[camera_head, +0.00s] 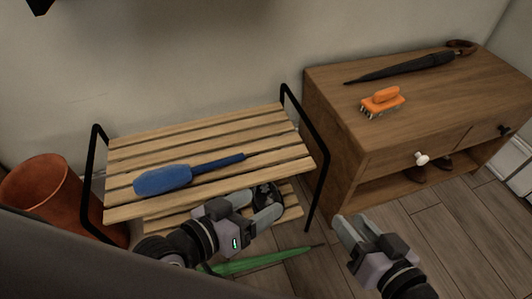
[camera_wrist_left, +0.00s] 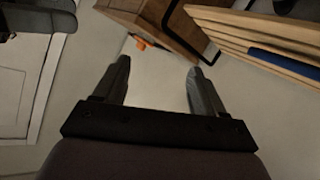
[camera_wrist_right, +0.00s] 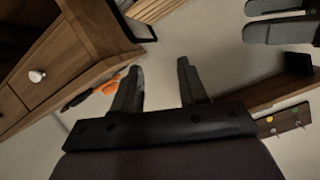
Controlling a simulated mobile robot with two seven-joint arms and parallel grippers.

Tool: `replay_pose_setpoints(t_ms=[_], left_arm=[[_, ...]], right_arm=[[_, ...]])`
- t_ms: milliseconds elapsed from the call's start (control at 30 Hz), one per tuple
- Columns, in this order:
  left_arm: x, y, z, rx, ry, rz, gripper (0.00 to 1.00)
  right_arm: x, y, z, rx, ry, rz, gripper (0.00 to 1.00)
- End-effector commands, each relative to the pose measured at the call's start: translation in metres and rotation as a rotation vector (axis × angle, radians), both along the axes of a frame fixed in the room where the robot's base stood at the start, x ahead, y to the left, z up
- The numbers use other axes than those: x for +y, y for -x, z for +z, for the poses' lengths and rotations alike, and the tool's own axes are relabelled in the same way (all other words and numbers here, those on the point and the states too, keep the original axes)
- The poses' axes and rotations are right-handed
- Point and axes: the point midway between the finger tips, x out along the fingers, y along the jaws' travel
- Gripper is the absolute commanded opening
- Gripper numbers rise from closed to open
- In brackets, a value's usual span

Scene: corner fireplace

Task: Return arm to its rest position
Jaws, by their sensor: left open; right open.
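My left gripper (camera_head: 262,209) is open and empty in front of the slatted rack, with its fingers pointing right in the head view. Its two spread fingers also show in the left wrist view (camera_wrist_left: 158,75), with nothing between them. My right gripper (camera_head: 352,229) is open and empty in front of the wooden cabinet, its fingers pointing up and left in the head view. Its fingers show apart in the right wrist view (camera_wrist_right: 158,80), with nothing between them.
An orange brush (camera_head: 383,101) and a dark umbrella (camera_head: 405,68) lie on the wooden cabinet (camera_head: 345,85). A green umbrella (camera_head: 262,260) lies low near my left arm. A terracotta pot (camera_head: 45,185) stands left.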

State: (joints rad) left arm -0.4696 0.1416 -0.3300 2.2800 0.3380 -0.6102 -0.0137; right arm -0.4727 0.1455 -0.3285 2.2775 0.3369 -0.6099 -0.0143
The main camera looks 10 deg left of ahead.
Motion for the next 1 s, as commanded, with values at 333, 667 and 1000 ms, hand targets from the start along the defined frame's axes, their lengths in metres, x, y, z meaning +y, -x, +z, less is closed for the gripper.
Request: replay_pose_setpoints(t_ms=[333, 667, 1000], left_arm=[[0.026, 0.002, 0.048, 0.037, -0.093, 0.066, 0.71], [0.056, 0.012, 0.089, 0.075, -0.204, 0.126, 0.71], [0.088, 0.031, 0.133, 0.116, -0.321, 0.167, 0.71]], right_arm=[[-0.025, 0.002, 0.051, 0.033, 0.087, -0.066, 0.43], [-0.055, 0.012, 0.091, 0.07, 0.197, -0.126, 0.43], [-0.087, 0.031, 0.135, 0.11, 0.315, -0.168, 0.43]])
